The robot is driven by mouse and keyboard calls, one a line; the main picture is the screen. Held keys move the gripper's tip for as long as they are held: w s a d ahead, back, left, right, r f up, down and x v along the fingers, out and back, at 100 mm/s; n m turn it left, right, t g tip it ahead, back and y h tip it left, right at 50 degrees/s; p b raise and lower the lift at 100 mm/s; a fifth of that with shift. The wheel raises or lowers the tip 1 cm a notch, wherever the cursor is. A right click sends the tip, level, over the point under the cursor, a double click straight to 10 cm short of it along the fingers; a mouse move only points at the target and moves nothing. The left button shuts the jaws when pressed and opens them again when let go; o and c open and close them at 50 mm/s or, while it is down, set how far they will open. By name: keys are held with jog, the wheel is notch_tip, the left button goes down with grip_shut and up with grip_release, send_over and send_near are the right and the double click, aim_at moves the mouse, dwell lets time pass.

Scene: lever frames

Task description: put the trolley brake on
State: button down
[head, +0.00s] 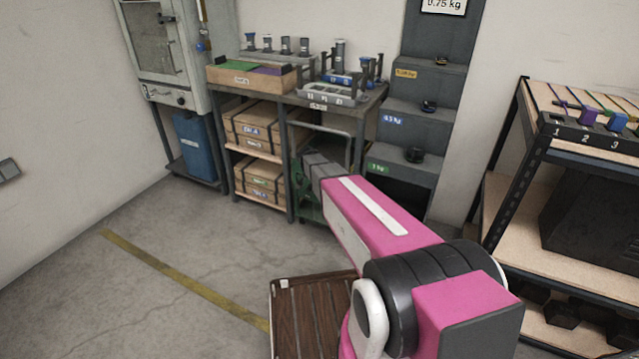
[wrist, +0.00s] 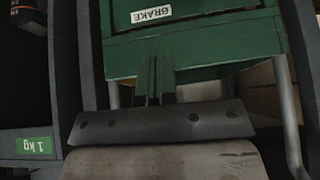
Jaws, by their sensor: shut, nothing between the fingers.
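The green trolley (head: 309,205) stands under and in front of the bench end in the head view, partly hidden by my arm. In the wrist view its green panel (wrist: 215,42) fills the top, with a white BRAKE label (wrist: 151,15) that reads upside down. My gripper (wrist: 154,62) is shut and empty, its narrow greenish fingers pointing at the panel just below the label. I cannot tell whether the fingertips touch the panel. I cannot make out a separate brake lever. In the head view my gripper is hard to separate from the trolley.
A dark stepped stand (head: 417,135) with small weights is right of the trolley; its 1 kg label (wrist: 34,146) shows in the wrist view. The bench (head: 290,98) and wooden crates are left. A shelf rack (head: 502,200) is at right. The floor (head: 190,235) is clear at left.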

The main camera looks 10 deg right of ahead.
jog(key=shift+w, duration=0.3)
jog(key=x, duration=1)
jog(key=shift+w+f, duration=0.2)
jog(key=shift+f, duration=0.05)
jog(key=shift+s+a+f, duration=0.1)
jog(key=shift+s+f, duration=0.1)
jog(key=shift+f, duration=0.35)
jog(key=shift+s+a+f, duration=0.1)
jog(key=shift+s+f, duration=0.05)
jog(key=shift+f, duration=0.4)
jog(key=shift+s+a+f, duration=0.1)
jog(key=shift+f, duration=0.5)
